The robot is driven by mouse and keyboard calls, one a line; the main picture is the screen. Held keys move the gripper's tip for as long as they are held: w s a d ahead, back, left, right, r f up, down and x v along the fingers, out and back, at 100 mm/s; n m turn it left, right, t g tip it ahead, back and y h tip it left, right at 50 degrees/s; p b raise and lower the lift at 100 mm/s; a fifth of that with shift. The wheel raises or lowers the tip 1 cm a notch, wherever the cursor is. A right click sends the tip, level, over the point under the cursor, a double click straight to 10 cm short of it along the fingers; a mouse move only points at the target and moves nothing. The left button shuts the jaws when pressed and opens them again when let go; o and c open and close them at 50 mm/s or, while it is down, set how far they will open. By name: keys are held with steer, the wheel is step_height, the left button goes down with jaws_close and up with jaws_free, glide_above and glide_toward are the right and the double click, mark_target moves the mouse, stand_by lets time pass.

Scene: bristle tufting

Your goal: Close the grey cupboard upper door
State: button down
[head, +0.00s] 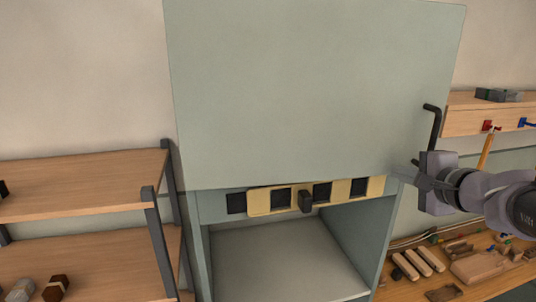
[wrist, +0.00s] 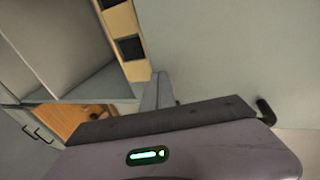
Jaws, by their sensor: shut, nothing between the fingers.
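The grey cupboard's upper door (head: 315,90) is a large flat grey-green panel filling the top middle of the head view. Its lower right edge reaches out past the cupboard body, so it looks ajar; the exact angle is hard to tell. A black bar handle (head: 433,125) is at its right edge. The door (wrist: 225,50) and handle (wrist: 265,110) also show in the wrist view. My gripper (head: 405,175) is shut and empty by the door's lower right corner, below the handle. Its fingers also show in the wrist view (wrist: 158,90). Contact with the door cannot be told.
Below the door are a yellow strip (head: 260,201) with dark squares and an open lower compartment (head: 285,260). A wooden shelf rack (head: 80,180) stands left. A workbench (head: 480,290) with wooden pieces and a wall shelf (head: 475,120) are at right.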

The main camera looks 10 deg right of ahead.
mark_target(394, 162)
steer(key=shift+n+y, duration=0.6)
steer(key=shift+y, duration=0.1)
steer(key=w, duration=0.5)
steer(key=shift+w+d, duration=0.25)
steer(key=shift+d, duration=0.05)
steer(key=shift+s+a+r, duration=0.1)
steer(key=shift+s+r, duration=0.05)
steer(key=shift+r, duration=0.05)
